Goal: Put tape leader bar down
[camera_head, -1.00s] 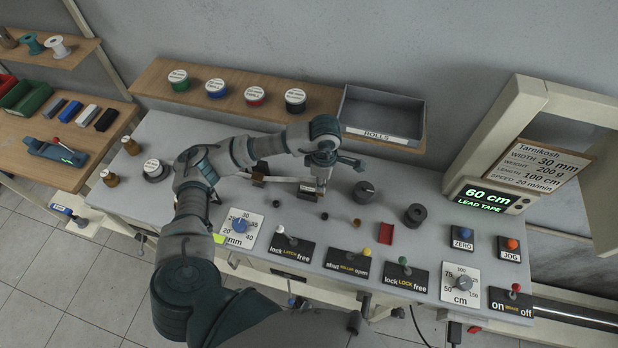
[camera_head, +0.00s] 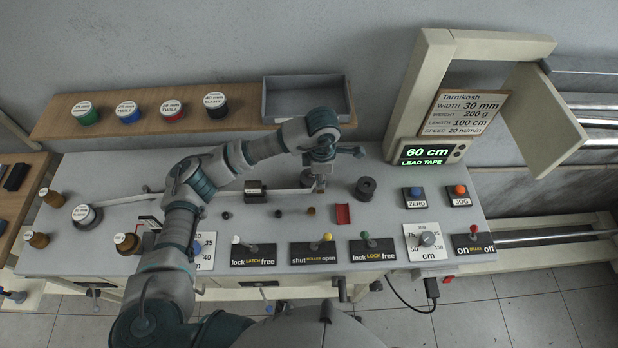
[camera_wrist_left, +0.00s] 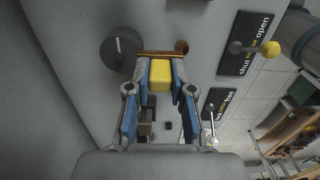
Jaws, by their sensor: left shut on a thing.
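My left gripper (camera_head: 319,184) is over the grey bench top, right of a dark block (camera_head: 255,189). In the left wrist view, the gripper (camera_wrist_left: 160,82) is shut on a yellow block-shaped grip with a brown bar across its far end, which looks like the tape leader bar (camera_wrist_left: 160,73). A pale strip of tape (camera_head: 290,190) runs from the dark block to the gripper. In the head view the bar is mostly hidden by the gripper. I cannot tell whether it touches the bench. My right gripper is not in view.
A dark knob (camera_wrist_left: 120,50) stands close beside the gripper. A dark cylinder (camera_head: 366,188) and a red tray (camera_head: 343,214) are to its right. Levers line the front edge, including the yellow roller lever (camera_head: 327,237). A display (camera_head: 428,153) reads 60 cm, lead tape.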

